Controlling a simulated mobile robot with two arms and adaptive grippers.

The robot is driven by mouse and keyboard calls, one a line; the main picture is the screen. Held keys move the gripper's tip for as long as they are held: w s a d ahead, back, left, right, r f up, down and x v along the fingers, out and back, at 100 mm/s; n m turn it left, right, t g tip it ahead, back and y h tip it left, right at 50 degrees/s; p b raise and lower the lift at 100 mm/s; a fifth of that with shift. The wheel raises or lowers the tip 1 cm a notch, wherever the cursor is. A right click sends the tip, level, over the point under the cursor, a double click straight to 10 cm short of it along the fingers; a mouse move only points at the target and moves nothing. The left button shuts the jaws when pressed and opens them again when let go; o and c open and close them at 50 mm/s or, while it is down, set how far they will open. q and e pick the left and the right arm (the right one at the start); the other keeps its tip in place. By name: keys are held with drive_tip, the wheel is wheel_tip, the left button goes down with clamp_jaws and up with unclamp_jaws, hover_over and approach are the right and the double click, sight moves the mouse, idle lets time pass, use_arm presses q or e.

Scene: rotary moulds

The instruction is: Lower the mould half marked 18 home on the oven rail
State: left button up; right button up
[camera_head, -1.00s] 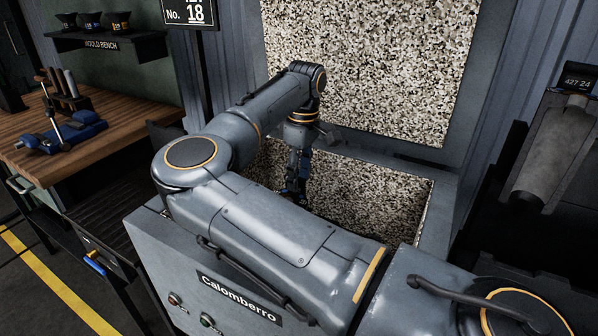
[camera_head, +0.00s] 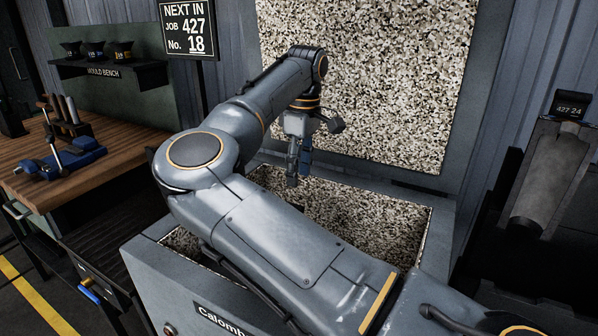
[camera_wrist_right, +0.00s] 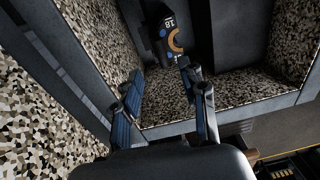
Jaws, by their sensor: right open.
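The mould half marked 18 (camera_wrist_right: 166,32) shows in the right wrist view, dark, with a white 18 label and an orange curved mark. It lies inside the speckle-lined oven (camera_head: 385,215), past my fingertips and apart from them. In the head view it is hidden behind my right arm. The rail is not clearly seen, so I cannot tell how the mould half sits on it. My right gripper (camera_head: 299,172) is open and empty, pointing down over the oven opening. Its two blue-padded fingers also show in the right wrist view (camera_wrist_right: 160,75). My left gripper is out of view.
The oven's raised lid (camera_head: 365,75) stands behind the arm. A grey mould in a cradle (camera_head: 548,180), labelled 427 24, is at the right. A wooden bench (camera_head: 100,165) with a blue vice is at the left. A sign (camera_head: 188,28) reads job 427, No. 18.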

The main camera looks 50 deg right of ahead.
wheel_tip(320, 180, up, 7)
drive_tip(key=p, duration=0.5)
drive_tip(key=shift+p, duration=0.35)
idle(0.4)
